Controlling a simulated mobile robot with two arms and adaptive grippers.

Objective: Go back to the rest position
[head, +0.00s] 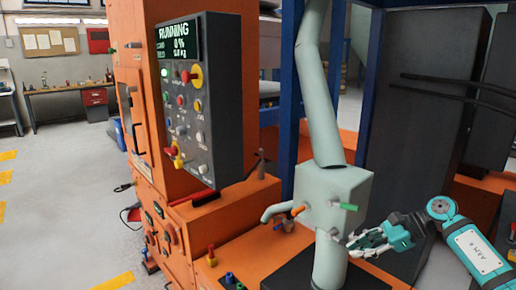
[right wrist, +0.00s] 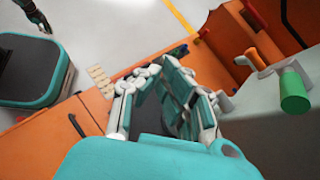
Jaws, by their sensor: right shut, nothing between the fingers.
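My right gripper (head: 366,243) is at the lower right of the head view, just right of the pale green box (head: 340,195) on the pipe. In the right wrist view its fingers (right wrist: 152,72) are drawn together with nothing between them. The box carries a green handle (head: 349,207) and an orange handle (head: 298,209). In the right wrist view the green handle (right wrist: 294,92) and the orange handle (right wrist: 256,58) are right of the fingers, apart from them. My left gripper cannot be made out in the head view.
The grey control panel (head: 205,130) on the orange machine (head: 120,60) reads RUNNING, 0 %. Coloured knobs sit on the orange ledge below. Blue posts (head: 292,90) and dark cabinets (head: 430,130) stand behind. Open grey floor (head: 50,190) lies at the left.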

